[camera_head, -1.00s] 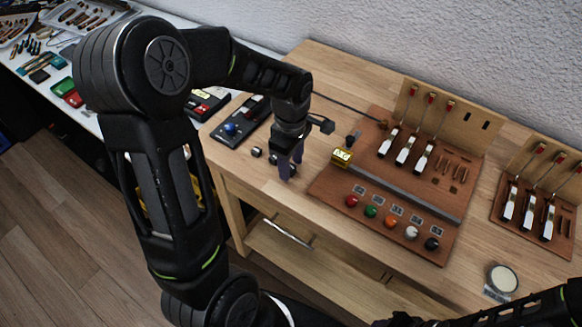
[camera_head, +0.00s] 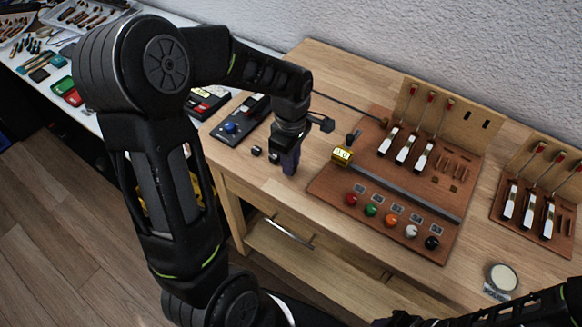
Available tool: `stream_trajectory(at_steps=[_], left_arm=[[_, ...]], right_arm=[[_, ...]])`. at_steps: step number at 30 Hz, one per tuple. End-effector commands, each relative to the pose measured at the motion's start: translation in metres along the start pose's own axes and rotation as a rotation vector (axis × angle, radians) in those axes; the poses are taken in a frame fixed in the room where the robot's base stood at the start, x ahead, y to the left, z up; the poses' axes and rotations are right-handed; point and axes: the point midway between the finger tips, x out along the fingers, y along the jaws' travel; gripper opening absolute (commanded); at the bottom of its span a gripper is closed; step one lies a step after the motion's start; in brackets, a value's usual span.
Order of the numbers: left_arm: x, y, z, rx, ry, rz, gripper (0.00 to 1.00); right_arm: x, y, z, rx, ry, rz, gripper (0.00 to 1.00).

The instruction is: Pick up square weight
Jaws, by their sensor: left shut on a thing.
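My left gripper (camera_head: 289,163) is low over the left front part of the wooden table. Its purple-grey fingers are closed together on a small thing that they almost wholly hide, apparently the square weight. Two small dark weights stand just left of the fingers on the table: one small round-looking weight (camera_head: 257,151) and another dark weight (camera_head: 274,156) close beside the fingers. My right gripper cannot be made out; only a dark part of my right arm shows at the lower right.
A black device with a blue ball (camera_head: 231,127) is behind left. A round pale disc (camera_head: 503,277) lies at the right front.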

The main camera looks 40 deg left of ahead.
Motion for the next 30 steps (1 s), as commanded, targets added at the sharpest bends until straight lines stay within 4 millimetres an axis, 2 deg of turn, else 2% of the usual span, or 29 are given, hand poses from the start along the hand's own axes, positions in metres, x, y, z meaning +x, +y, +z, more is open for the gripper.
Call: stream_trajectory(at_steps=[3, 20, 26, 30], left_arm=[[0.0, 0.0, 0.0, 0.0, 0.0, 0.0, 0.0], [-0.004, 0.001, 0.0, 0.0, 0.0, 0.002, 0.0], [-0.028, 0.001, 0.0, 0.001, 0.001, 0.006, 0.0], [-0.055, 0.002, 0.0, 0.0, 0.0, 0.007, 0.0]], right_arm=[[0.0, 0.0, 0.0, 0.0, 0.0, 0.0, 0.36], [0.001, 0.0, 0.0, 0.0, 0.0, 0.0, 0.36], [0.004, 0.001, 0.0, -0.001, 0.001, -0.001, 0.36], [0.007, 0.002, -0.001, -0.001, 0.002, -0.002, 0.36]])
